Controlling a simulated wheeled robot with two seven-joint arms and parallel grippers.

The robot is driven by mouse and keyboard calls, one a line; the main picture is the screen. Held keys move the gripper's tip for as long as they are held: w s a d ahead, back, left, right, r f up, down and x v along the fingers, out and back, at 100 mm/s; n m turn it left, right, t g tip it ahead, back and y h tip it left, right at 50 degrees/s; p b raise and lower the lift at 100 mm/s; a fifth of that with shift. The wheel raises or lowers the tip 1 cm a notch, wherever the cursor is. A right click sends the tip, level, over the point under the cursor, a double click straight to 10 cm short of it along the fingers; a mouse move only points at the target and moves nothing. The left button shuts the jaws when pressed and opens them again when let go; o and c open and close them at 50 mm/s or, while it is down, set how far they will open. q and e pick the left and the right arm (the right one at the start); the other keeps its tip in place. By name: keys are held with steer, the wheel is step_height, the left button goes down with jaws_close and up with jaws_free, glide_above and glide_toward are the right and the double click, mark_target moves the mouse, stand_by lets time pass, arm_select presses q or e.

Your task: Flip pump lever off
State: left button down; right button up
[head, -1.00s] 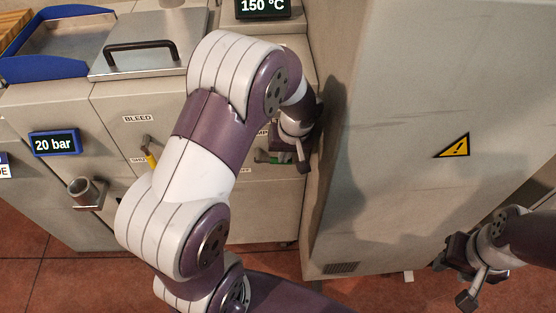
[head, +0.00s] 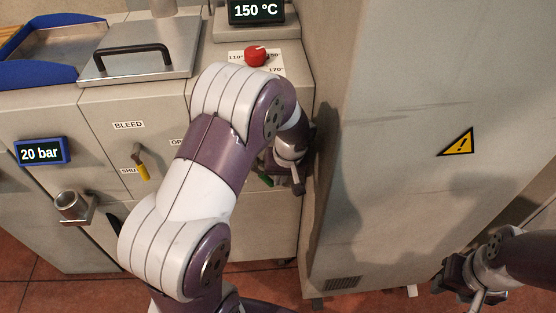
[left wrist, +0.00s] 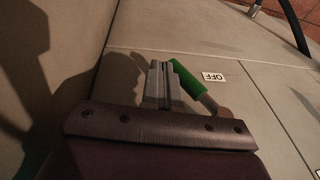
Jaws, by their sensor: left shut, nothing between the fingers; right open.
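The pump lever has a green handle (head: 265,181). In the head view only a short piece of it shows between my left arm and my left gripper (head: 297,186). In the left wrist view the green handle (left wrist: 187,77) slants down to a metal pivot beside the OFF label (left wrist: 214,77). My left gripper (left wrist: 163,70) is shut and empty, its fingertips right beside the upper part of the handle. Whether they touch it I cannot tell. My right gripper (head: 458,283) is open and empty at the lower right, far from the lever.
A tall cabinet (head: 420,90) with a warning sign stands close to the right of my left gripper. A yellow bleed lever (head: 142,171), a pipe outlet (head: 72,206) and a red knob (head: 256,56) are on the machine. My left arm covers much of the front panel.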

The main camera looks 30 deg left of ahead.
arm_select(q)
steer(key=shift+s+a+f+g+y+b, duration=0.2)
steer(key=shift+a+f+y+b, duration=0.15)
steer(key=shift+f+b, duration=0.2)
steer(key=shift+s+a+f+g+y+b, duration=0.15)
steer(key=shift+a+f+y+b, duration=0.15)
steer(key=shift+f+b, duration=0.25)
steer(key=shift+r, duration=0.2)
